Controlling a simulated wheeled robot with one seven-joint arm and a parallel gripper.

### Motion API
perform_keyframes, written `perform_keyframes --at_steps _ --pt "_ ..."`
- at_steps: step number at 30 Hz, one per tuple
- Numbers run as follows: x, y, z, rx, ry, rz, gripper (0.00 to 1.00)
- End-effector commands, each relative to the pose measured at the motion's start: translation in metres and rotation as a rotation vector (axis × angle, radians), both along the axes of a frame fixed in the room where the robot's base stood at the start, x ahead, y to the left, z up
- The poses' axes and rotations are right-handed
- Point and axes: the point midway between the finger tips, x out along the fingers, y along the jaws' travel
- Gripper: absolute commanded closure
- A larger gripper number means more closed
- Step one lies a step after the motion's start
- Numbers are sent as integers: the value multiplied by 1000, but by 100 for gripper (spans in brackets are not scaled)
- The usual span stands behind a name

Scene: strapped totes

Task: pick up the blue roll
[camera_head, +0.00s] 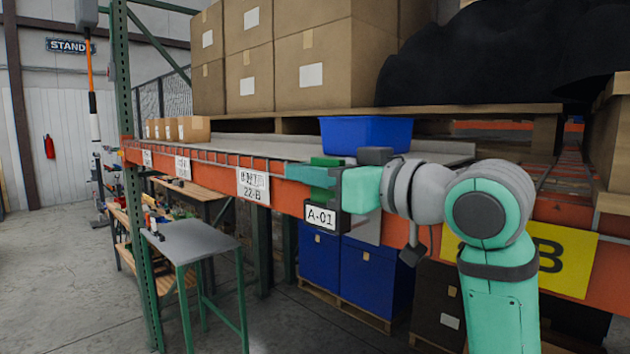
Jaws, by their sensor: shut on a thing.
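My gripper (300,173) reaches left across the front of the orange shelf beam. It is shut on a dark green thing (326,161), which shows above and below the fingers; its full shape is partly hidden by them. I cannot make out a blue roll in this view. A blue open bin (365,135) stands on the shelf behind my gripper, and its inside cannot be seen from here.
The orange beam (215,176) carries white labels. A dark A-01 sign (320,216) is just below my gripper. Cardboard boxes (310,60) stand above. Blue totes (372,275) sit on a pallet below. A grey-topped table (195,240) stands left, with open floor beyond.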

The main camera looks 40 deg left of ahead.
Motion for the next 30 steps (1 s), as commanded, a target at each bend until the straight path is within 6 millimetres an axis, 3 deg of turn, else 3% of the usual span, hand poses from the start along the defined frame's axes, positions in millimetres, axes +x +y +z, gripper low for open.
perform_keyframes --at_steps 10,20,30 --pt "-1 0 33 0 -2 0 100" --pt "-48 -26 94 1 -7 0 100" --pt "-106 -59 121 1 -5 -1 100"
